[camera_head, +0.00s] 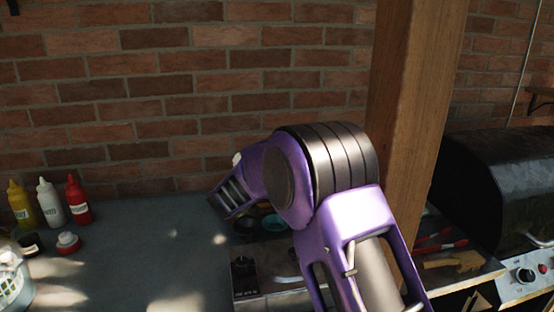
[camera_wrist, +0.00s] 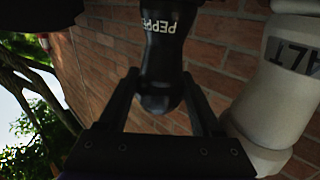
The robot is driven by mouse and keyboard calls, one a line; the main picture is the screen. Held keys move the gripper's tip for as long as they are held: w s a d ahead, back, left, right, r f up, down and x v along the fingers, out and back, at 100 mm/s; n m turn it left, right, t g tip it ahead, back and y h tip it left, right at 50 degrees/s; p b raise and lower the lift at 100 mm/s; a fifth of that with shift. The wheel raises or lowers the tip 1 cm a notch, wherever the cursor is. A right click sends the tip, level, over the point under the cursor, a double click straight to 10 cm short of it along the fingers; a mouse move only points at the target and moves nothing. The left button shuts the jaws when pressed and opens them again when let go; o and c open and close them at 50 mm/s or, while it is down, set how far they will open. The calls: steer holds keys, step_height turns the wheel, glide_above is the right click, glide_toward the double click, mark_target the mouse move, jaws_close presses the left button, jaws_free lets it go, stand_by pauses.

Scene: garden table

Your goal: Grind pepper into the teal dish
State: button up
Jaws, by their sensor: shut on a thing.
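The black pepper mill (camera_wrist: 162,50), with pale lettering, stands between the two fingers of my gripper (camera_wrist: 160,85) in the wrist view. The fingers are shut on its narrow part. In the head view my arm hides the mill and the fingertips. The teal dish (camera_head: 273,222) shows only in part, just left of my purple arm in the head view. It is not in the wrist view. I cannot tell how far the mill is from it.
A white salt mill (camera_wrist: 273,85) is close on the right in the wrist view. A dark bowl (camera_head: 245,227) lies beside the teal dish. Yellow, white and red (camera_head: 77,199) bottles stand at left. A wooden post (camera_head: 410,120) and black grill (camera_head: 500,190) are at right. The counter's left-middle (camera_head: 145,245) is clear.

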steer(key=shift+r, duration=0.1)
steer(key=o, duration=1.4)
steer(key=shift+c, duration=0.2)
steer(key=shift+b, duration=0.35)
steer(key=shift+d+f+n+y+b, duration=0.1)
steer(key=shift+f+n+y+b, duration=0.2)
steer(key=shift+y+b, duration=0.1)
steer(key=shift+f+n+t+y+b, duration=0.1)
steer(key=shift+n+t+y+b, duration=0.4)
steer(key=shift+n+y+b, duration=0.55)
steer(key=n+y+b, duration=0.1)
steer(key=y+b, duration=0.2)
steer(key=shift+n+t+y, duration=0.3)
steer(key=shift+n+y, duration=0.05)
steer(key=shift+r+n+y+b, duration=0.15)
steer(key=shift+n+y+b, duration=0.5)
steer(key=shift+y, duration=0.45)
steer(key=shift+r+n+y+b, duration=0.15)
steer(key=shift+n+y+b, duration=0.25)
steer(key=shift+n+y, duration=0.55)
steer(key=shift+n+g+y, duration=0.5)
steer(key=shift+n+y, duration=0.2)
steer(key=shift+y, duration=0.6)
steer(key=shift+n+g+y, duration=0.5)
steer(key=shift+n+y, duration=0.2)
steer(key=shift+y, duration=0.55)
